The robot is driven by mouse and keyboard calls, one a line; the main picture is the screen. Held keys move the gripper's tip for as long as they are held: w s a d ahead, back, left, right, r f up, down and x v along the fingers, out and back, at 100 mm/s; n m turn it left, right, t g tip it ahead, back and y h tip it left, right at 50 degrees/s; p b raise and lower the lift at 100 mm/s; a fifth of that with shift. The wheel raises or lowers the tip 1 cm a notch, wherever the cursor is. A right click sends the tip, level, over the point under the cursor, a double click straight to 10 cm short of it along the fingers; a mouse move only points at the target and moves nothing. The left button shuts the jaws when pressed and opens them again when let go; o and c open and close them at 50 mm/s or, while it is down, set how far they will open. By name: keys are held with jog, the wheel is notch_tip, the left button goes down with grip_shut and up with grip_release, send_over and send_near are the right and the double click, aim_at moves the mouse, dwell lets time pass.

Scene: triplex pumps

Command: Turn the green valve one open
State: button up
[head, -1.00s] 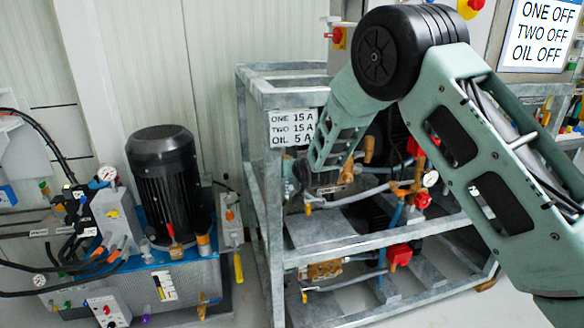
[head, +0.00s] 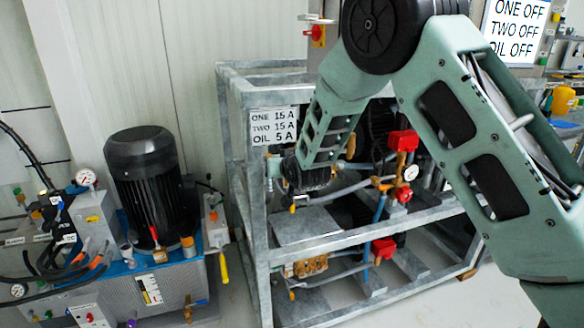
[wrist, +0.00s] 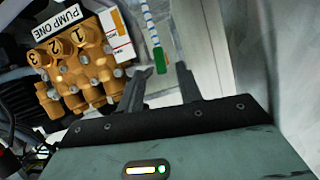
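In the wrist view, a green handle end (wrist: 160,61) on a white-and-blue striped strip shows just beyond my gripper (wrist: 166,68). My gripper's two dark fingers are spread, one on each side of the green end, with a gap around it. I cannot tell how far it is in depth. The brass pump block (wrist: 80,65) with the PUMP ONE plate (wrist: 63,22) lies to the left of the fingers. In the head view my arm reaches into the left part of the metal frame (head: 237,150), and the green handle cannot be made out there.
In the head view the frame's bars surround the pumps closely. A sign (head: 273,127) hangs on its upper left. A black motor (head: 150,185) on a grey tank stands to the left. A panel (head: 515,28) reads ONE OFF, TWO OFF, OIL OFF. Some floor shows between tank and frame.

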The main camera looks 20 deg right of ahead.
jog(key=v, duration=1.3)
jog(key=shift+r, duration=0.1)
